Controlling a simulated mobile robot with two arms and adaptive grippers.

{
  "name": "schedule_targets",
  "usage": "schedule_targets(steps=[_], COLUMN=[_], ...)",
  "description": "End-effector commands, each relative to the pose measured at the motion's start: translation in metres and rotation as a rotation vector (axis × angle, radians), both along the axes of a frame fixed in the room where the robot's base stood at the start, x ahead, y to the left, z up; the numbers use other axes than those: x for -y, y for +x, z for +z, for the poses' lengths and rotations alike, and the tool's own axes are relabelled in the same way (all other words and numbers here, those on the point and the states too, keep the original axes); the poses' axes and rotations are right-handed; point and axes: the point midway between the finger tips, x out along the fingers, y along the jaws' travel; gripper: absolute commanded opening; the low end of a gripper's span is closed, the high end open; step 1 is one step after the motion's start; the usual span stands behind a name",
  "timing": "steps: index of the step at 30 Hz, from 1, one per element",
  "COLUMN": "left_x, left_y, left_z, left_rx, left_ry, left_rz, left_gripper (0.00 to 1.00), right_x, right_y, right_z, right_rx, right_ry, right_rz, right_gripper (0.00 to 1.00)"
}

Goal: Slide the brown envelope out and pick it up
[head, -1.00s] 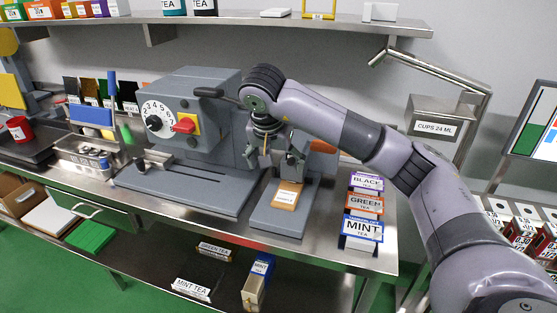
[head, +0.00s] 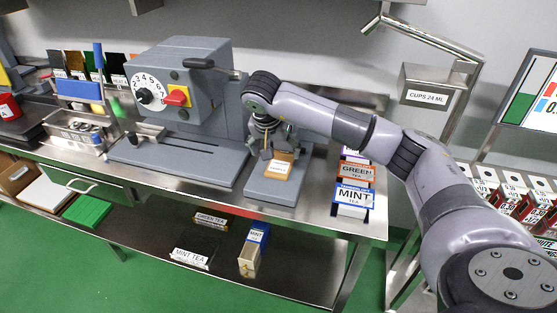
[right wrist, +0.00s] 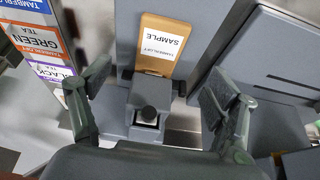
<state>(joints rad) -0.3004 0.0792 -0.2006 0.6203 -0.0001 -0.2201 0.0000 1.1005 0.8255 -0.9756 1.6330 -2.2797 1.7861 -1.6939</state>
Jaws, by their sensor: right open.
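The brown envelope (head: 280,166) with a white SAMPLE label lies flat on the narrow grey base of a small device (head: 272,189). In the right wrist view the envelope (right wrist: 163,45) lies ahead of my fingers, its near end at a grey block with a black knob (right wrist: 148,115). My right gripper (head: 266,149) is over the rear of that device, just behind the envelope in the head view. Its open fingers (right wrist: 156,98) stand on both sides of the knob block, with nothing held. Whether they touch anything is unclear. My left gripper is out of view.
The large grey machine with a dial (head: 187,85) stands close on the left. Tea boxes, including MINT (head: 354,196) and GREEN (head: 357,171), stand on the right of the steel bench (head: 318,205).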

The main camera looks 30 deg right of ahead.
Motion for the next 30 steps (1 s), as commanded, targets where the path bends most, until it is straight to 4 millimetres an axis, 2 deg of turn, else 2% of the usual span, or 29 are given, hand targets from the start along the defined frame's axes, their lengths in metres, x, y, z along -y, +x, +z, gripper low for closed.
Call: schedule_targets(steps=[6,13,18,27,30], left_x=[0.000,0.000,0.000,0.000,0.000], left_y=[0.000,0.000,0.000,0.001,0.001], left_z=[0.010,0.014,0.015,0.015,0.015], left_rx=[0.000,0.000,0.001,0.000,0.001], left_ry=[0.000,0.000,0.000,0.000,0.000], left_rz=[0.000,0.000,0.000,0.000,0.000], left_gripper=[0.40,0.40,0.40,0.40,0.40], right_x=[0.012,0.022,0.024,0.025,0.025], right_y=[0.010,0.019,0.021,0.022,0.021], right_z=[-0.040,-0.069,-0.078,-0.079,-0.079], right_rx=[-0.005,-0.001,0.000,0.000,0.000], right_ry=[0.001,0.000,0.000,0.000,0.000], right_rz=[-0.001,0.000,0.001,0.001,0.001], right_gripper=[0.82,0.82,0.82,0.82,0.75])
